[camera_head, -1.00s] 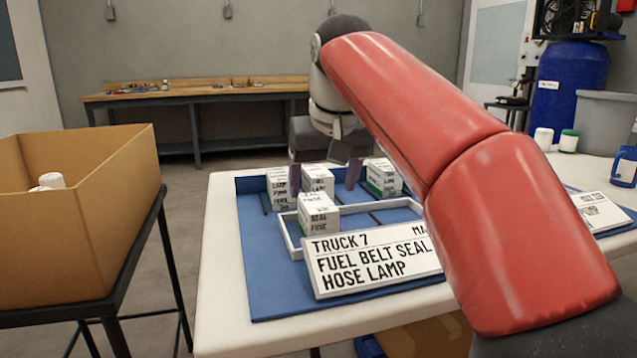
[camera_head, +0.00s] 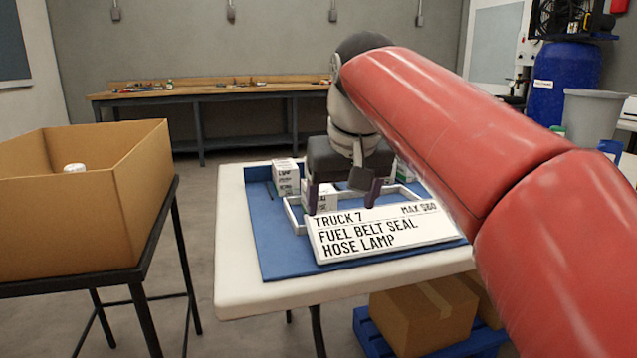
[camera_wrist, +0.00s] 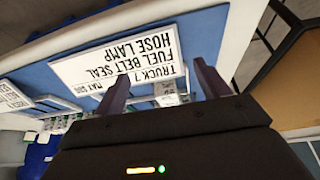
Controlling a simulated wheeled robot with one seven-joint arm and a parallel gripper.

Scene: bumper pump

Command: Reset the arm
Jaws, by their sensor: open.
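My gripper (camera_head: 343,195) is open and empty. Its two dark fingers hang over the table, just behind the top edge of the white sign (camera_head: 385,232) reading "TRUCK 7 ... FUEL BELT SEAL HOSE LAMP". In the wrist view the fingers (camera_wrist: 160,72) are spread wide, with the sign upside down beyond them. My red arm reaches in from the right and covers the right part of the table. White labelled boxes stand by the gripper: one at left (camera_head: 285,178) is clear, others are partly hidden.
The white table (camera_head: 232,240) bears a blue mat (camera_head: 270,240) and a white-rimmed tray (camera_head: 294,217). An open cardboard box (camera_head: 60,220) with a white item stands on a black stand at left. Cartons (camera_head: 425,315) lie beneath the table. Floor between stand and table is clear.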

